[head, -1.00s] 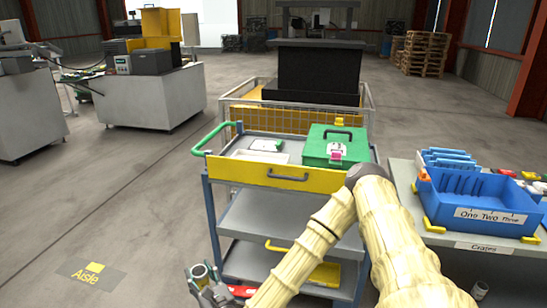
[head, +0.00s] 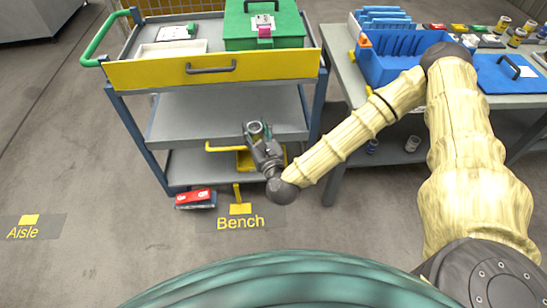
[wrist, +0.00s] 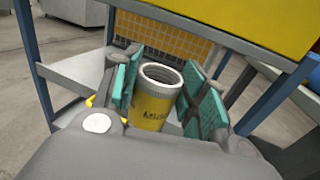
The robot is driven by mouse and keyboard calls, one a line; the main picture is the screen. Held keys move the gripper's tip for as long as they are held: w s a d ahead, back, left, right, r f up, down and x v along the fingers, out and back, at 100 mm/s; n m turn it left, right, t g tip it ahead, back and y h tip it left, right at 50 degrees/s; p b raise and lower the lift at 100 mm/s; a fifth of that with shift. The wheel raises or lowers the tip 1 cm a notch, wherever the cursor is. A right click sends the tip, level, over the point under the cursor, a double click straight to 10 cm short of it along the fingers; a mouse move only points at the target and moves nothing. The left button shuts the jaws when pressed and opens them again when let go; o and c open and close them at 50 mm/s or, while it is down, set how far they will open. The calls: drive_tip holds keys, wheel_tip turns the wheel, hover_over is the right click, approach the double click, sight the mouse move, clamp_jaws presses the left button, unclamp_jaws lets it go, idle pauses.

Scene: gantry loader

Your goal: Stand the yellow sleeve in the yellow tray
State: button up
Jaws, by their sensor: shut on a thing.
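My gripper (head: 259,134) is shut on the yellow sleeve (wrist: 152,108), seen in the wrist view between two teal finger pads. The sleeve is a hollow cylinder with a bare grey threaded upper end and dark lettering, partly hidden by the jaws. It stands nearly upright, open end up. In the head view its grey ring (head: 255,128) shows at the fingertips, in front of the trolley's shelves. A yellow tray-like thing (head: 243,161) with a yellow handle is on the lowest shelf, partly hidden behind my gripper; I cannot tell its inside.
The trolley has a yellow front panel (head: 150,73), a middle shelf (head: 190,118) with clear room, and a green box (head: 290,35) on top. A red box (head: 196,199) is low at the left. A bench (head: 345,75) at right holds a blue crate (head: 385,68) and several cans.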

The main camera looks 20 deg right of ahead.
drive_tip(key=w+d+f+m+h+b, duration=0.15)
drive_tip(key=w+d+f+b, duration=0.35)
drive_tip(key=f+b, duration=0.65)
drive_tip(key=w+d+f+m+g+h+b, duration=0.1)
drive_tip(key=w+d+f+h+b, duration=0.15)
drive_tip(key=d+f+b, duration=0.9)
drive_tip(key=w+d+f+m+h+b, duration=0.1)
drive_tip(key=w+f+m+h+b, duration=0.15)
drive_tip(key=f+b, duration=0.95)
drive_tip(key=shift+n, duration=0.3)
drive_tip(key=shift+w+a+f+b, duration=0.3)
drive_tip(key=shift+w+a+f, duration=1.35)
drive_tip(key=shift+w, duration=0.55)
drive_tip(key=shift+w+a+f+b, duration=0.3)
drive_tip(key=shift+w+a+f, duration=1.15)
drive_tip(key=shift+w+f, duration=0.6)
drive_tip(key=shift+w+a+f+b, duration=0.3)
drive_tip(key=shift+w+a+f, duration=1.25)
drive_tip(key=shift+w, duration=0.8)
drive_tip(key=shift+f, duration=0.1)
drive_tip(key=o, duration=1.3)
drive_tip(key=shift+o, duration=0.5)
